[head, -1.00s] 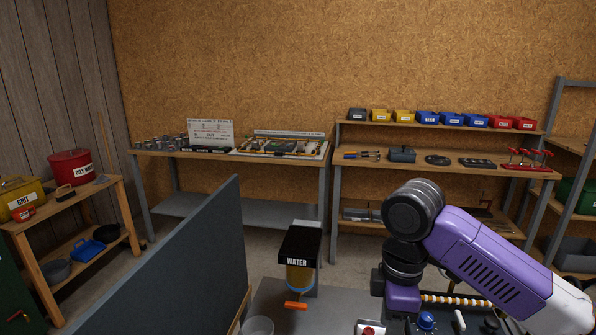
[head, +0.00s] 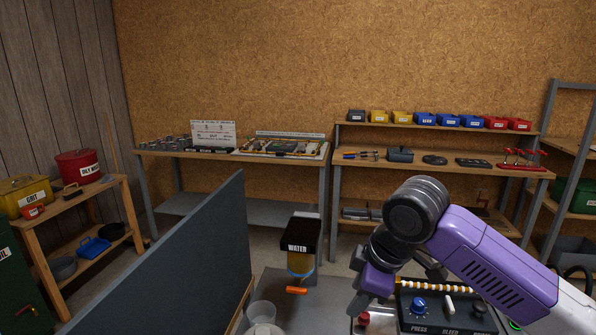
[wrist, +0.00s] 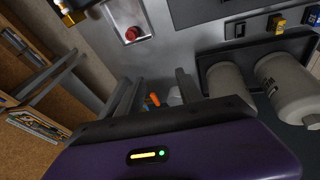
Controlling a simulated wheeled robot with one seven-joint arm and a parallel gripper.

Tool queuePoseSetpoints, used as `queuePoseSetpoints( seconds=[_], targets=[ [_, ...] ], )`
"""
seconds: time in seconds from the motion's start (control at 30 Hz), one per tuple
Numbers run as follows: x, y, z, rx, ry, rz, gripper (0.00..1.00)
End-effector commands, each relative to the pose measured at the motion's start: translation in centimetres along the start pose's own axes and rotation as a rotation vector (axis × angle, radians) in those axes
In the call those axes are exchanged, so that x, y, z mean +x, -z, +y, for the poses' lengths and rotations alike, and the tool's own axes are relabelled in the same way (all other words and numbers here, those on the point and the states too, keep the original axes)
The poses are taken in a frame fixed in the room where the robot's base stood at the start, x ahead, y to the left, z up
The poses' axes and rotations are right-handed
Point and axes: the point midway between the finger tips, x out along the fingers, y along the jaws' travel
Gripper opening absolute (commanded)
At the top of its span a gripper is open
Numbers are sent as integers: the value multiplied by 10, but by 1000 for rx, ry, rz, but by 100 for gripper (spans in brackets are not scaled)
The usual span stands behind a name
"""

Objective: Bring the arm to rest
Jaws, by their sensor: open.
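My gripper (wrist: 156,88) shows in the wrist view with its two dark fingers spread apart and nothing held between them. Farther off, behind the gap between the fingers, a small orange tap and a pale cup show. In the head view my purple arm reaches in from the lower right, its wrist bent down over the bench; the fingertips there are hard to make out. The wrist hangs above the grey bench top (head: 285,280), left of the control panel (head: 447,312) with its blue knob.
A black-topped water dispenser (head: 298,235) with an orange tap (head: 296,290) stands left of my wrist. A clear cup (head: 261,313) is near the front edge. A dark upright partition (head: 165,265) borders the left. Two grey canisters (wrist: 288,82) show in the wrist view.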

Motion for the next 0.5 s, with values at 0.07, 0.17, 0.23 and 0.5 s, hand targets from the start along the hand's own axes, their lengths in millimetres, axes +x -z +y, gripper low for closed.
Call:
queuePoseSetpoints(
  seconds=[0.07,0.17,0.23,0.5],
  targets=[
    [-1,18,6,20,-45,79,43],
    [-4,45,12,51,-104,201,43],
    [-7,67,13,80,-142,303,43],
    [-38,137,10,255,-270,748,43]
  ],
)
